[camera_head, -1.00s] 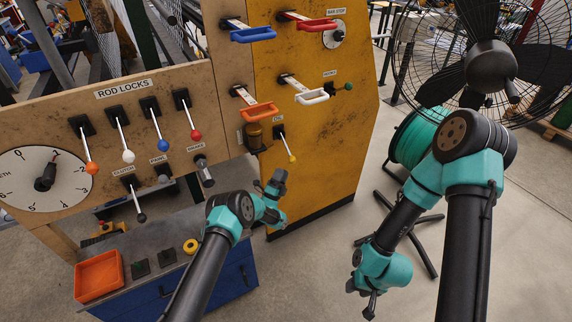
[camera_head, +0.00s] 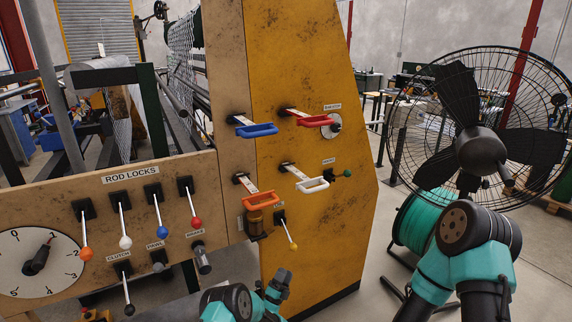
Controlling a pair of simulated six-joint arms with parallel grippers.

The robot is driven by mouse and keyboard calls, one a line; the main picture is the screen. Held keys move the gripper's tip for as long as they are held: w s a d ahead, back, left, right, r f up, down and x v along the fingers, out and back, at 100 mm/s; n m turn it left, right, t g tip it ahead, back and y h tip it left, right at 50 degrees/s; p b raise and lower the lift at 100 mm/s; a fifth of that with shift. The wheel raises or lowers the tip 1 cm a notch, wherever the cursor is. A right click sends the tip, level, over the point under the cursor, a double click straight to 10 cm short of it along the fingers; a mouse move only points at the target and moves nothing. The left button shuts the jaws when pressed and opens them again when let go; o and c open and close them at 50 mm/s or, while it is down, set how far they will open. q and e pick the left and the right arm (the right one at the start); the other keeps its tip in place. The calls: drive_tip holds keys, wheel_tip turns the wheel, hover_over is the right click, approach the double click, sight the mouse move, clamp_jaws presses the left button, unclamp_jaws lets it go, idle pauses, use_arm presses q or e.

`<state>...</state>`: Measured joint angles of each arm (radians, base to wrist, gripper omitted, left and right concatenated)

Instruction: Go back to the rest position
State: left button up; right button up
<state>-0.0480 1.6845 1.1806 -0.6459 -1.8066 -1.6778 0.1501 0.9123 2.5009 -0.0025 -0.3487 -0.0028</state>
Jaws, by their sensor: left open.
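My left gripper (camera_head: 281,282) shows at the bottom centre, in front of the lower part of the yellow machine panel (camera_head: 310,215). Its jaws are open and I see nothing between them. The rest of the left arm is mostly cut off by the bottom edge. My right arm shows at the lower right, in front of the fan. The right gripper is below the picture and hidden.
The rod locks board (camera_head: 150,206) has several coloured levers and a dial (camera_head: 38,262) at the left. Blue (camera_head: 258,130), red (camera_head: 318,121), orange (camera_head: 260,200) and white (camera_head: 314,186) handles jut from the machine. A large black fan (camera_head: 481,150) stands right, by a teal hose reel (camera_head: 412,225).

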use_arm(q)
drive_tip(key=s+d+f+n+g+y, duration=0.2)
drive_tip(key=s+d+f+n+g, duration=0.55)
drive_tip(key=s, duration=0.35)
drive_tip(key=s+a+n+g+y, duration=0.3)
drive_tip(key=s+a+n, duration=0.2)
drive_tip(key=a, duration=0.3)
drive_tip(key=s+a+n+g+y, duration=0.3)
drive_tip(key=s+a+n, duration=0.25)
drive_tip(key=a, duration=0.35)
drive_tip(key=s+a+r+n+g, duration=0.2)
drive_tip(key=s+a, duration=0.2)
drive_tip(key=s, duration=0.3)
drive_tip(key=s+a+r+n+g+y, duration=0.1)
drive_tip(key=s+a+r+n+g, duration=0.1)
drive_tip(key=s, duration=0.5)
drive_tip(key=s+a+r+n+g+y, duration=0.1)
drive_tip(key=s+a+r+n+g, duration=0.1)
drive_tip(key=s+a, duration=0.4)
drive_tip(key=shift+s+n+g, duration=0.55)
drive_tip(key=shift+n, duration=0.45)
drive_tip(key=shift+w, duration=0.1)
